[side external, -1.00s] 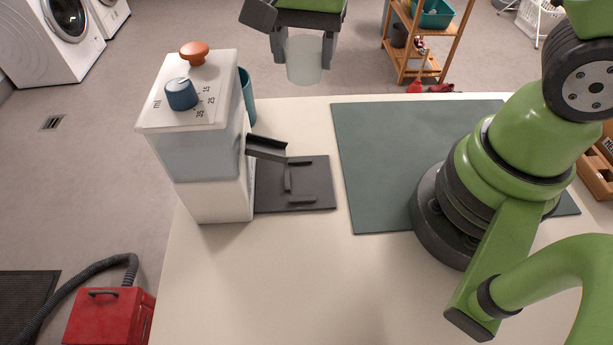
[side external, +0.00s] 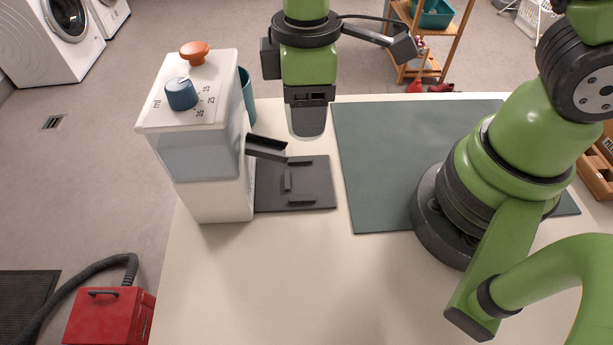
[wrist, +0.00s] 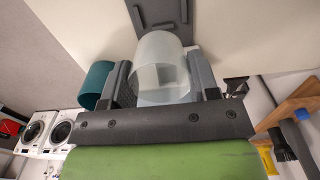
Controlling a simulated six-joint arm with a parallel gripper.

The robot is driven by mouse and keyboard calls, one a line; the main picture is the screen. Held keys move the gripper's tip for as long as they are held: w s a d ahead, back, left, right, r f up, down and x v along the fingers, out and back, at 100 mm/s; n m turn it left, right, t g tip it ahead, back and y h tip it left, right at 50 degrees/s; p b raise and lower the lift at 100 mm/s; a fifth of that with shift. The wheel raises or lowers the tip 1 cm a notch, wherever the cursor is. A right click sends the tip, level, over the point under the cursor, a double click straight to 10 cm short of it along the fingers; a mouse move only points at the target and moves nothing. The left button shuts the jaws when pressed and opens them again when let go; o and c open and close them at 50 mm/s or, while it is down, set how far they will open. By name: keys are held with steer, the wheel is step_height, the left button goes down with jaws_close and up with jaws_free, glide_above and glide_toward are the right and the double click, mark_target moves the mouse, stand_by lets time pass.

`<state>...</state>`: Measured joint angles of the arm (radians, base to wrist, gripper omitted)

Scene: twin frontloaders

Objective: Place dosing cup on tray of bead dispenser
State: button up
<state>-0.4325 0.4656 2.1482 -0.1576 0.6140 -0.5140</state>
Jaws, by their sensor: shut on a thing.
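My gripper (side external: 309,100) is shut on the dosing cup (side external: 308,122), a clear, frosted cylinder. The cup is held above the table's back edge, behind and a little right of the dispenser tray. In the wrist view the dosing cup (wrist: 164,68) sits between the two fingers, its round opening showing. The bead dispenser (side external: 200,140) is a white box with a blue knob, an orange knob and a dark chute on its right side. Its dark grey tray (side external: 318,185), with small raised ribs, lies flat below the chute and is empty. The tray also shows in the wrist view (wrist: 165,12).
A teal cup (side external: 247,95) stands behind the dispenser, partly hidden; it also shows in the wrist view (wrist: 97,85). The chute (side external: 266,148) juts out over the tray's left part. A green-grey mat (side external: 385,150) lies empty to the right. The table's front is clear.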

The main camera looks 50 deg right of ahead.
step_height(320, 180, down, 11)
steer(key=shift+f, duration=0.2)
stand_by(0.4)
steer(key=shift+f, duration=0.2)
steer(key=o, duration=1)
steer(key=shift+c, duration=0.2)
steer(key=shift+r, duration=0.1)
step_height(320, 180, up, 12)
steer(key=shift+r, duration=0.2)
